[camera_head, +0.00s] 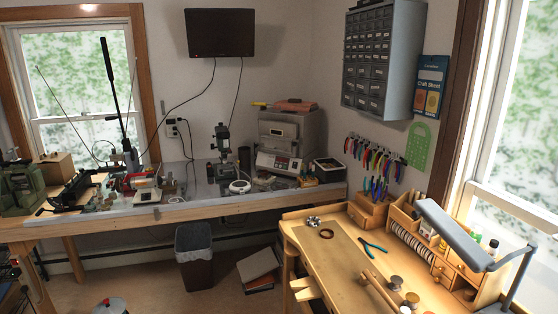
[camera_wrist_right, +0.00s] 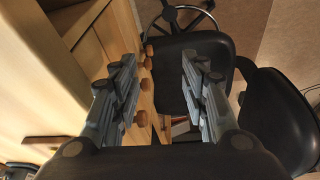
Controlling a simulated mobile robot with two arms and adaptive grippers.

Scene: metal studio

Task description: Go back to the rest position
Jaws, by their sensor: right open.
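My right gripper (camera_wrist_right: 162,88) shows in the right wrist view with its two grey fingers spread wide apart and nothing between them. Behind the fingers are wooden furniture with round brown knobs (camera_wrist_right: 142,118) and a black chair seat (camera_wrist_right: 190,60). I cannot tell how far they are from the fingertips. Neither gripper shows in the head view, and my left gripper is in no view.
In the head view a wooden workbench (camera_head: 345,285) with pliers (camera_head: 374,246) stands at the right. A long bench (camera_head: 200,208) crowded with tools runs along the back wall. A dark bin (camera_head: 194,260) stands on the floor. Another black chair (camera_wrist_right: 280,115) is at the right in the wrist view.

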